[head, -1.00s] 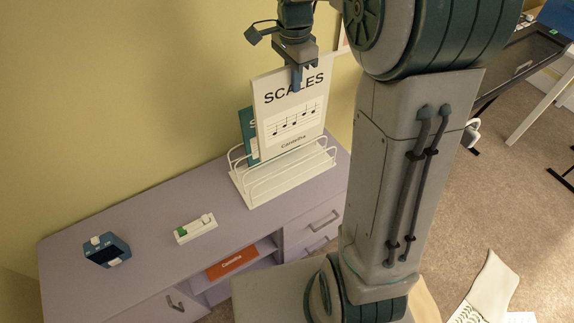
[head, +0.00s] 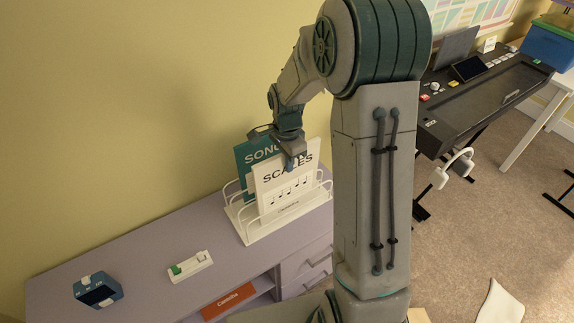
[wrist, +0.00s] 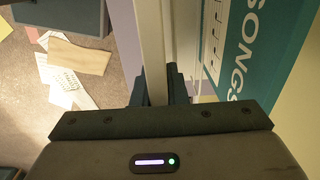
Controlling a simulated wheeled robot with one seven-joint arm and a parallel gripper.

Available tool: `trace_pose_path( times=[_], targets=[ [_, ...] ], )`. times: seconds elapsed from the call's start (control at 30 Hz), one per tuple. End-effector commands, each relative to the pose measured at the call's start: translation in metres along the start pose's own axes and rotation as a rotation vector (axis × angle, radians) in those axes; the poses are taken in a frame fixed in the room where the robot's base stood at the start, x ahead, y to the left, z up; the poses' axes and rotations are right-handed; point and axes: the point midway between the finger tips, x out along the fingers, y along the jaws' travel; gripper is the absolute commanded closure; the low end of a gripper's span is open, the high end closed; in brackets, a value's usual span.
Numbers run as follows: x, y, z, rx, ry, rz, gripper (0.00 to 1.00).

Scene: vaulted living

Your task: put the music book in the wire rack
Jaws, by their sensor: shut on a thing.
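The white music book (head: 284,186), marked SCALES with a row of notes, stands upright with its lower part behind the front wires of the white wire rack (head: 252,236). My gripper (head: 292,163) is shut on the book's top edge. In the wrist view the fingers (wrist: 158,88) clasp the pale edge of the music book (wrist: 150,45). A teal SONGS book (head: 246,160) stands in the rack behind it, and also shows in the wrist view (wrist: 262,45). Whether the white book's bottom touches the rack floor is hidden.
The rack stands on a lilac cabinet (head: 140,258) against the yellow wall. A small white-and-green item (head: 190,266) and a blue device (head: 98,290) lie on the left. An orange book (head: 228,301) is on the shelf below. My arm blocks the right.

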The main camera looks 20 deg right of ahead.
Motion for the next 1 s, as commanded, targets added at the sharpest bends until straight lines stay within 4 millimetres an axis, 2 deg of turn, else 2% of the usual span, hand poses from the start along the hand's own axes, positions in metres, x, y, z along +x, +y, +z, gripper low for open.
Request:
trace_pose_path(
  times=[0.03,0.13,0.53,0.57,0.6,0.63,1.0],
  targets=[
    [0.008,0.0,0.0,-0.001,-0.001,0.002,1.0],
    [0.017,0.0,0.0,-0.001,0.0,0.0,1.0],
    [0.023,0.0,0.0,-0.001,0.001,-0.001,1.0],
    [0.022,0.0,0.0,-0.001,0.0,-0.001,0.79],
    [0.022,0.0,0.0,-0.001,0.0,0.0,0.68],
    [0.022,0.0,0.0,-0.001,0.0,0.0,0.66],
    [0.016,0.0,0.0,0.0,0.0,-0.001,0.66]
  ],
)
